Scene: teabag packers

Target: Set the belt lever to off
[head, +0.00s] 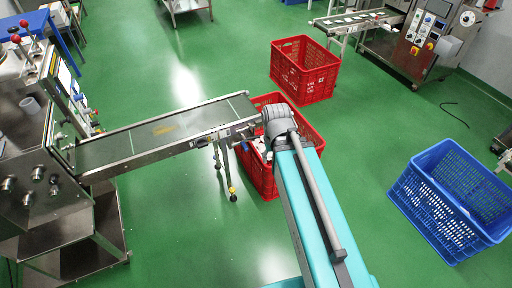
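The conveyor belt (165,132) runs from the steel machine (45,190) at the left to the middle of the picture. Small dark fittings (240,132) sit on the side of its free end. A slim dark leg with a yellow part (232,190) stands below that end. I cannot tell which part is the belt lever or how it is set. My arm reaches up from the bottom, and its grey joint is beside the belt's free end. My gripper does not show; the arm may hide it.
A red crate (312,143) stands under the belt's end, partly hidden by my arm. Another red crate (303,70) stands behind it. A blue crate (450,200) is at the right. A second machine (418,40) is at the back right. Green floor between them is clear.

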